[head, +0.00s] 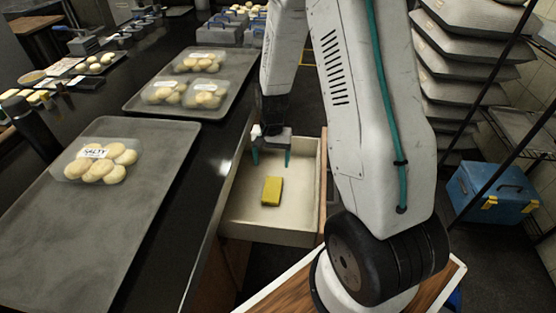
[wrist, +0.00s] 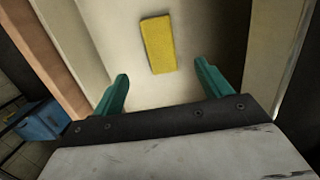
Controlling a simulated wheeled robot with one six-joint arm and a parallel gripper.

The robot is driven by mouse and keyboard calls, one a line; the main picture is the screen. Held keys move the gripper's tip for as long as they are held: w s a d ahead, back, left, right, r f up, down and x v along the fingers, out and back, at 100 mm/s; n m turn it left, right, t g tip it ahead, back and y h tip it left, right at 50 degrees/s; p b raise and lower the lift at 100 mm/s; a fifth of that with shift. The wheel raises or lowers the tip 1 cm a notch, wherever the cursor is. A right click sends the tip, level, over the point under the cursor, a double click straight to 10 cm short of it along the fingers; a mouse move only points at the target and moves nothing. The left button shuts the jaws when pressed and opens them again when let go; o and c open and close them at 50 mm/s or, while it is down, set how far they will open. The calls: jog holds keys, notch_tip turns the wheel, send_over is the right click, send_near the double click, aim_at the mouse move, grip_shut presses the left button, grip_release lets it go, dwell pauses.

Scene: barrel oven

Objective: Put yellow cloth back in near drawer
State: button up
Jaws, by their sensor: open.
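The yellow cloth (head: 272,191) is a small flat rectangular block lying on the floor of the pulled-out drawer (head: 243,212). In the wrist view the cloth (wrist: 158,44) lies ahead of the fingertips, roughly midway between them and apart from both. The drawer floor (wrist: 115,25) shows around it. My gripper (head: 271,160) has two green fingers, spread open and empty. It hangs over the back part of the drawer in the head view, beyond the cloth. In the wrist view my gripper (wrist: 162,80) shows both fingers with a clear gap.
A dark counter (head: 190,158) runs along the left of the drawer. It bears grey trays (head: 62,238) with packs of bread rolls (head: 98,160). A blue toolbox (head: 493,192) and stacked sacks (head: 465,45) stand at the right. The drawer floor around the cloth is clear.

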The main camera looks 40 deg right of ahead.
jog(key=s+a+r+n+t, duration=0.1)
jog(key=s+a+r+n, duration=0.2)
jog(key=r, duration=0.7)
jog(key=s+a+r+n, duration=0.1)
jog(key=s+a+r, duration=0.3)
jog(key=r, duration=0.6)
jog(key=s+a+r+n, duration=0.1)
jog(key=s+r+n, duration=0.1)
jog(key=s+r, duration=0.3)
jog(key=s+a+r+n+t+h, duration=0.1)
jog(key=s+r, duration=0.4)
jog(key=s, duration=0.6)
jog(key=shift+s+a+r+n, duration=0.15)
jog(key=shift+s+a+n, duration=0.1)
jog(key=shift+a+n, duration=0.6)
